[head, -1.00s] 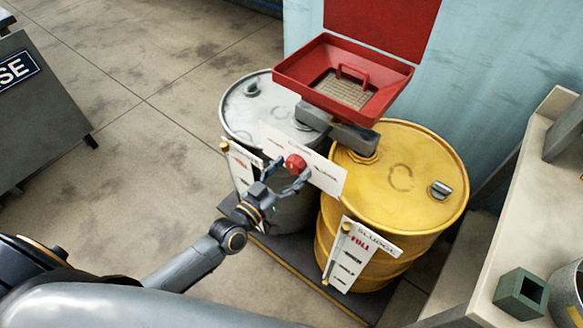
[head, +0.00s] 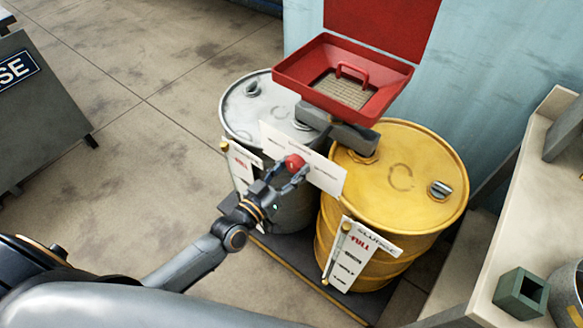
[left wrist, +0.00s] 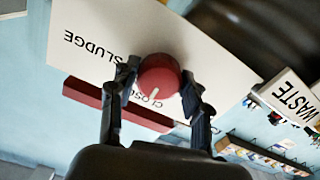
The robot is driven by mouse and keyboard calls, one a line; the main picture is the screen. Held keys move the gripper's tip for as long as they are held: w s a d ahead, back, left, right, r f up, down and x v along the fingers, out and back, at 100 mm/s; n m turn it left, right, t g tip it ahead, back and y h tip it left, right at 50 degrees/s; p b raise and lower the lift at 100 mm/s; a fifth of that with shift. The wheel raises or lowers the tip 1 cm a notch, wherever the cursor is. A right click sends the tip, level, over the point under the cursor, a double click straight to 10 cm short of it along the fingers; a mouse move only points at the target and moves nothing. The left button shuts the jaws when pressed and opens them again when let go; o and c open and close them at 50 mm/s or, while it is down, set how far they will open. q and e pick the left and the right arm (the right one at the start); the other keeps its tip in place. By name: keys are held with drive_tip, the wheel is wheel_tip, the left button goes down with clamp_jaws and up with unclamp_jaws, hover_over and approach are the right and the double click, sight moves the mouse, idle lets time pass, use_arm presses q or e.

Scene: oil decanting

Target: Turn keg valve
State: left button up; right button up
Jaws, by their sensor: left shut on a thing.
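The valve knob (head: 294,162) is a round red knob on a white label plate (head: 325,175) in front of the grey pipe under the red funnel. In the left wrist view the red knob (left wrist: 160,76) has a white pointer mark, and the plate (left wrist: 90,30) reads "SLUDGE" and, partly hidden, "CLOSED". My left gripper (head: 286,180) is at the knob; in the left wrist view its fingers (left wrist: 158,88) are on both sides of it, shut on it. My right gripper is not in view.
A red funnel (head: 390,92) sits above a grey-white drum (head: 240,112) and a yellow drum (head: 430,205). A "SLUDGE FULL" gauge plate (head: 350,268) is on the yellow drum. A beige bench (head: 500,255) with a green square box (head: 520,294) stands at right. Open floor lies left.

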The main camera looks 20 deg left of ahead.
use_arm(q)
drive_tip(key=n, duration=0.2)
drive_tip(key=shift+n, duration=0.4)
drive_tip(key=n, duration=0.3)
drive_tip(key=shift+n, duration=0.3)
drive_tip(key=n, duration=0.4)
drive_tip(key=shift+b, duration=0.3)
drive_tip(key=shift+n, duration=1.4)
drive_tip(key=o, duration=1.2)
drive_tip(key=shift+c, duration=0.2)
drive_tip(key=shift+s, duration=0.15)
drive_tip(key=v, duration=1.1)
drive_tip(key=shift+s, duration=0.4)
